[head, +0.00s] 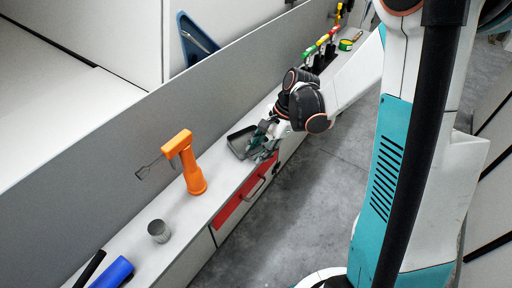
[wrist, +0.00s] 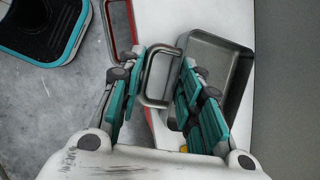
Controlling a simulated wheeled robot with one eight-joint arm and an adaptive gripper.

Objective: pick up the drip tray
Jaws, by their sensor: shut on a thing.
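The drip tray (head: 240,141) is a shallow, dark grey rectangular pan on the white worktop, partly hidden by my gripper in the head view. In the wrist view the drip tray (wrist: 222,58) sits at the upper right, with a grey metal loop (wrist: 151,75) by its left side. My gripper (head: 263,143) is at the tray's right end in the head view. In the wrist view my gripper (wrist: 160,95) has teal pads on both sides of the loop and the tray's near side. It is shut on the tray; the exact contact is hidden. I cannot tell whether the tray is lifted.
A red drawer front (head: 232,207) is below. A grey panel (head: 130,140) runs behind. Coloured-handled tools (head: 322,45) are farther back.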

